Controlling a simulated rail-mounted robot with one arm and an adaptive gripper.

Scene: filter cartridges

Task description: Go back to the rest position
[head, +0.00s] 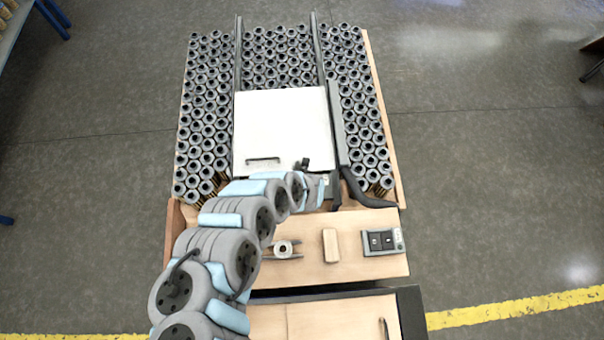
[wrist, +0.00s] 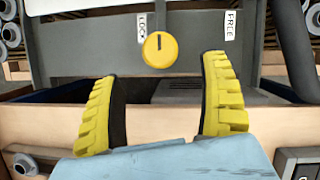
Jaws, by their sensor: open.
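My gripper (wrist: 160,68) is open and empty, its two yellow ribbed fingers spread apart in the wrist view. A round yellow knob (wrist: 158,52) on a grey panel (wrist: 90,55) shows beyond and between the fingertips, with a gap in the picture. Its dark mark points about straight up. A LOCK label (wrist: 142,27) is at its upper left and a FREE label (wrist: 231,25) further right. In the head view my arm reaches up from the lower left, ending at the front of the white-lidded unit (head: 280,125); the fingers and knob cannot be made out there.
Grey cartridges (head: 205,110) stand packed around the lidded unit. On the wooden front shelf (head: 375,222) are a cartridge (head: 283,249) in a forked holder, a wooden block (head: 330,246) and a two-button box (head: 383,241). A dark curved handle (head: 365,197) sits right of my wrist.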

